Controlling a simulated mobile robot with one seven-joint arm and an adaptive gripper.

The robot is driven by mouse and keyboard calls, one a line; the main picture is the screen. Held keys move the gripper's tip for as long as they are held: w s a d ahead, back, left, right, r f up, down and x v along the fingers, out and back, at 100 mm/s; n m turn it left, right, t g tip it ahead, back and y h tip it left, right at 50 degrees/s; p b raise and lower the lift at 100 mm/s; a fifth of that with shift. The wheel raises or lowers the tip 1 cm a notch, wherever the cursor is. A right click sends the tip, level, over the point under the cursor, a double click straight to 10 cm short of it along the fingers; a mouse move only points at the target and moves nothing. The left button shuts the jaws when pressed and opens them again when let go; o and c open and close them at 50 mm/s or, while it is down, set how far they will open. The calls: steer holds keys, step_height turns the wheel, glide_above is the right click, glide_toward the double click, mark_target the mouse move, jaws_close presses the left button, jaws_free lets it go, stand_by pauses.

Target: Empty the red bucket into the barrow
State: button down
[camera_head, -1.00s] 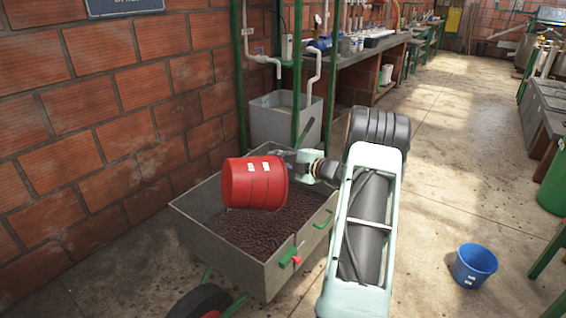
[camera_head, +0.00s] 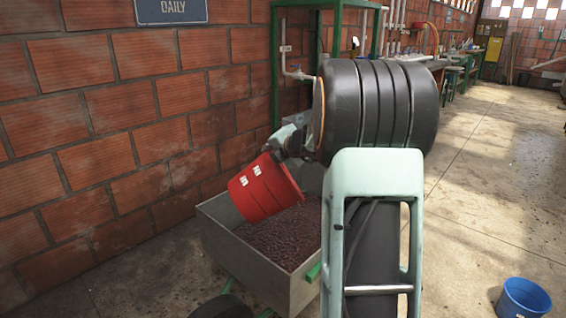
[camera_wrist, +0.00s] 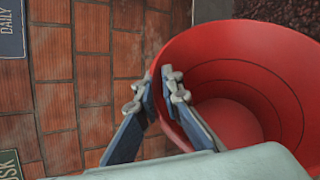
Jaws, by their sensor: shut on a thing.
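The red bucket (camera_head: 262,188) hangs tilted above the left part of the barrow (camera_head: 262,266). The wrist view looks into the bucket (camera_wrist: 225,70); the part of its inside that shows is bare red, with no contents visible. My gripper (camera_head: 284,146) is shut on the bucket's rim; its fingers also show at the rim in the wrist view (camera_wrist: 170,82). The barrow is a grey metal tub holding a bed of dark reddish-brown cherries (camera_head: 285,236). My arm hides the barrow's right side.
A brick wall (camera_head: 120,110) runs close along the left. A blue bucket (camera_head: 523,298) stands on the floor at the lower right. A green frame with pipes (camera_head: 290,60) and a workbench stand behind. The floor to the right is open.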

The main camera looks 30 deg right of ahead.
steer(key=a, duration=0.1)
steer(key=a+n, duration=0.1)
steer(key=a+h, duration=0.1)
steer(key=shift+w+r, duration=0.35)
steer(key=shift+r, duration=0.05)
steer(key=a+f+n+h, duration=0.1)
steer(key=a+n+h+b, duration=0.1)
steer(key=w+a+f+n+g+h+b, duration=0.1)
steer(key=a, duration=0.1)
steer(key=shift+f, duration=0.35)
steer(key=shift+w+a+f+n+h, duration=0.1)
steer(key=shift+f+n+h, duration=0.45)
steer(key=shift+f, duration=0.65)
steer(key=shift+s+a+f+n+h, duration=0.15)
steer(key=shift+f+n+h, duration=0.35)
steer(key=shift+f, duration=0.65)
steer(key=shift+w+a+f+n+h, duration=0.15)
steer(key=shift+f+n+h, duration=0.35)
steer(key=shift+f, duration=0.7)
